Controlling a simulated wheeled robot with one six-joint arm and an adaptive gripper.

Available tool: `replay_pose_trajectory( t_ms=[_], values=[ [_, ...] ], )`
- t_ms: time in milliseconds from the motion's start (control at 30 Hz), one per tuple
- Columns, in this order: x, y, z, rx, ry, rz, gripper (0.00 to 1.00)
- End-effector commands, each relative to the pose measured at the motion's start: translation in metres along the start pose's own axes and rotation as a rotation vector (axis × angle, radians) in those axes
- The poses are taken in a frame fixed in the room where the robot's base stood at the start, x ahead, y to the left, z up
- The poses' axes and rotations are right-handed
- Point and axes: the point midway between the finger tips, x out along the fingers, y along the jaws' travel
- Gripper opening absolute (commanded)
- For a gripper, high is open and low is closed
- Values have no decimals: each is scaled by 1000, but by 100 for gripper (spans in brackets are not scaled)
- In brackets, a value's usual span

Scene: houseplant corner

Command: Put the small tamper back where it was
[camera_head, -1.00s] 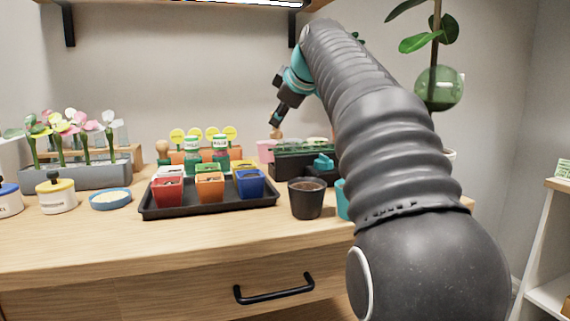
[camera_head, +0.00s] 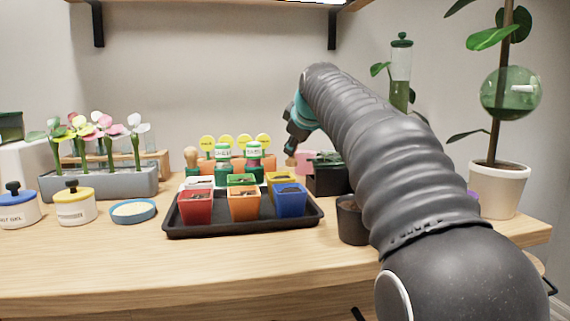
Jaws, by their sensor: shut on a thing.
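My gripper (camera_head: 291,144) is behind the seedling tray, high at the right of the middle, pointing down. It is shut on the small tamper (camera_head: 290,160), of which only a small tan wooden part shows below the fingers. The tamper hangs near a pink pot (camera_head: 304,158); I cannot tell whether it touches anything. Another wooden knob-topped piece (camera_head: 192,157) stands at the back left of the tray. My arm hides much of the right side of the bench.
A black tray (camera_head: 240,226) holds several coloured pots. Two green-capped bottles (camera_head: 254,160) and yellow round labels stand behind it. A dark pot (camera_head: 352,222) and a potted plant (camera_head: 497,190) are at right. Bare wood lies in front.

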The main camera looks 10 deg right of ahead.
Motion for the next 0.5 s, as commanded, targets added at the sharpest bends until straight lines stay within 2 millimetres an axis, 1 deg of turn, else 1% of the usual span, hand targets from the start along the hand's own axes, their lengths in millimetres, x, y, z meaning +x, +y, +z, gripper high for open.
replay_pose_trajectory(
  t_ms=[33,133,400,500],
  values=[
    [3,-4,-3,-1,2,-2,0],
    [7,-8,-5,-2,3,-2,0],
    [27,-29,13,-2,3,-3,0],
    [29,-32,15,-2,4,-2,0]
  ],
)
